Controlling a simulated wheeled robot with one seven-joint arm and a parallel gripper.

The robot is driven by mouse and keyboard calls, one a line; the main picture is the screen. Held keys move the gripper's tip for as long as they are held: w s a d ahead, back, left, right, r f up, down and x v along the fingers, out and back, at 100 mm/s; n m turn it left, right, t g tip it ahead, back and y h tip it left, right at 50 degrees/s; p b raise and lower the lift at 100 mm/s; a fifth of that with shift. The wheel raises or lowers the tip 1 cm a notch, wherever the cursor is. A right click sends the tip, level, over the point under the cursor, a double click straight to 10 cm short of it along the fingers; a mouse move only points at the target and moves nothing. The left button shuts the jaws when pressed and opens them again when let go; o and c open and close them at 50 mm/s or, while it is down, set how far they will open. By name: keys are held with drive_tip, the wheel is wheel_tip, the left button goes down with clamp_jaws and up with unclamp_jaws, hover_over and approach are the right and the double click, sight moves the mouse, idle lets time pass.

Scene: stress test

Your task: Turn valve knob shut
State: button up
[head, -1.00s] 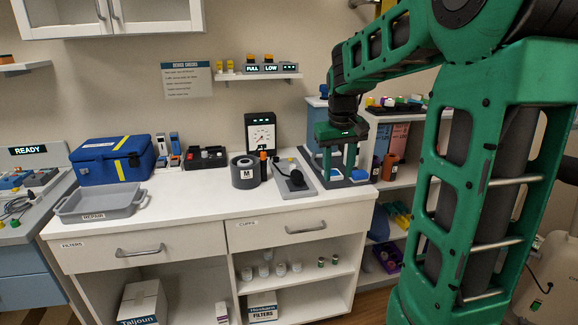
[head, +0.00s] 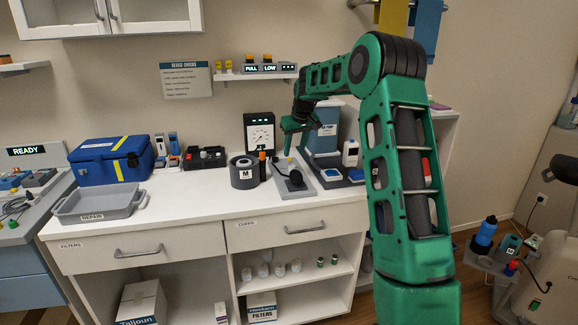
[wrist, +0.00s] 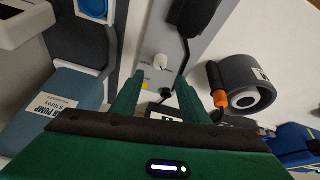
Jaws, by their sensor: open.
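My gripper (head: 297,147) hangs over the back of the counter, just right of the gauge. In the wrist view its two green fingers (wrist: 160,80) are apart with nothing held between them. The pale knob may be the valve knob; I cannot tell for sure. The plate (head: 307,190) and bulb (head: 295,179) also show in the head view. The gauge (head: 260,133) has a white dial.
A blue-grey pump (head: 322,133) stands close right of my gripper, also in the wrist view (wrist: 45,110). Left of the plate are a grey roll (head: 243,172) and an orange-topped tube (head: 262,165). A grey tray (head: 98,203) and blue case (head: 112,160) stand farther left.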

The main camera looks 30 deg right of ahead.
sight(291, 165)
drive_tip(key=x, duration=0.8)
drive_tip(key=shift+f, duration=0.1)
drive_tip(key=shift+c, duration=0.6)
clamp_jaws()
